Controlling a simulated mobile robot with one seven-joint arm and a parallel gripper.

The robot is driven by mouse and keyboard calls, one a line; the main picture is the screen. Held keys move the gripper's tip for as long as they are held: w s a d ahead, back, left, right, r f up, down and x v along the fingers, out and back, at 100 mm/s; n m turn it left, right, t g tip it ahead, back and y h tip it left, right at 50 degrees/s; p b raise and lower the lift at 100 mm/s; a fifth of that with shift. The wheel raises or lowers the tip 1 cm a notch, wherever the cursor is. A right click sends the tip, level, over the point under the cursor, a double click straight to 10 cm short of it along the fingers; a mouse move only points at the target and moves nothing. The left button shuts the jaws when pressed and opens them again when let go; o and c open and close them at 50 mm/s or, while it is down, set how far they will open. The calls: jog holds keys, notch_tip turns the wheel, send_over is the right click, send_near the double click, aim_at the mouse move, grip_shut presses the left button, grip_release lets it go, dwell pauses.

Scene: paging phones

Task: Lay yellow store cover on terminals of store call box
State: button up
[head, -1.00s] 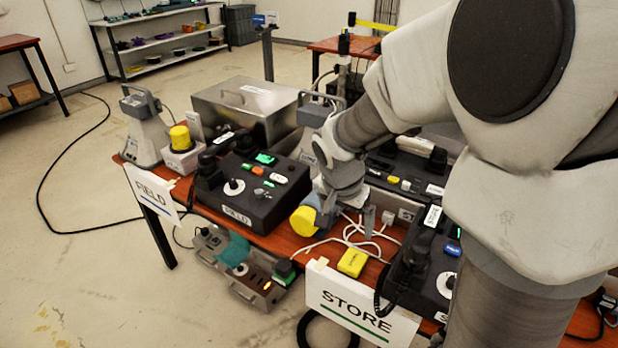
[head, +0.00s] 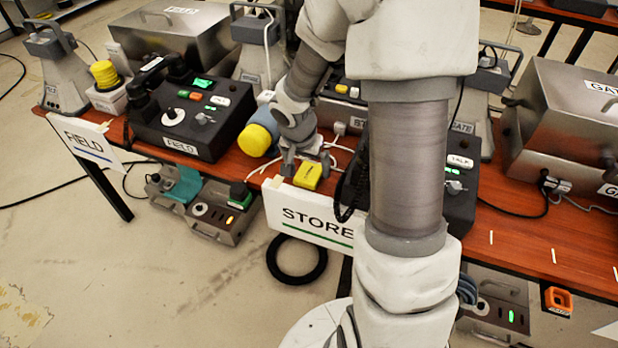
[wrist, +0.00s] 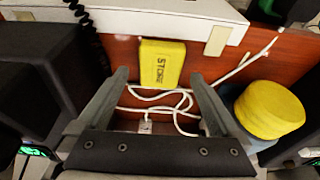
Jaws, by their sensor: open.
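The yellow store cover (head: 309,177) is a small flat block lying on the red-brown table behind the STORE sign. In the wrist view the cover (wrist: 162,63), lettered STORE, lies ahead of my gripper (wrist: 160,74), between the lines of its two fingers. My gripper (head: 306,164) is open and empty, pointing down close to the cover; I cannot tell whether it touches it. White cables (wrist: 165,97) run loose beside the cover, toward a small pale fitting (wrist: 145,127). I cannot make out the store call box or its terminals for certain; my arm hides part of that area.
A yellow-ended blue cylinder (head: 258,138) lies close beside my gripper. The black FIELD console (head: 190,122) stands to the left. The STORE sign (head: 308,214) hangs at the front edge. Bare tabletop (head: 540,245) shows at the right.

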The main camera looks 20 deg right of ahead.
aim_at(307, 174)
jog(key=shift+x, duration=1.2)
jog(key=c, duration=1.5)
notch_tip(307, 174, up, 10)
jog(key=p, duration=0.4)
jog(key=w+a+r+n+t+y, duration=0.1)
jog(key=a+r+n+y, duration=0.1)
jog(key=a+n, duration=0.6)
jog(key=shift+a+r+n, duration=0.2)
jog(key=shift+a+n, duration=0.2)
